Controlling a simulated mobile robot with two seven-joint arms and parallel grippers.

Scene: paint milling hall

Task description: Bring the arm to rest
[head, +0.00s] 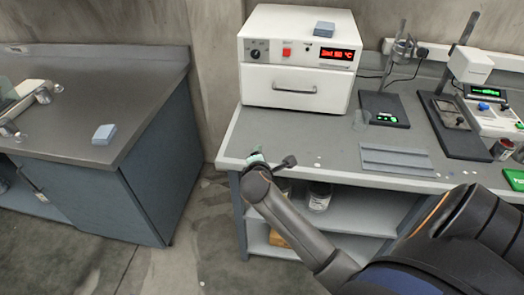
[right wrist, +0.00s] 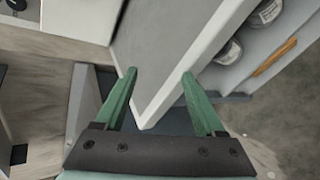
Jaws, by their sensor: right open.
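My right arm comes in from the lower right of the head view and reaches toward the front left corner of the lab bench (head: 240,140). My right gripper (head: 257,157) is mostly hidden there behind its own wrist; only a bit of green shows. In the right wrist view the right gripper (right wrist: 160,73) has its two green fingers apart, with nothing between them. The bench corner (right wrist: 150,108) lies behind the fingers in that view; I cannot tell how far away it is. My left gripper is not in view.
A white oven (head: 297,85) with a red display stands on the bench. A small stand with a green display (head: 384,110), a grey ribbed tray (head: 395,160) and jars (head: 319,197) on the shelf are to the right. A sink counter (head: 90,85) stands left, across a floor gap.

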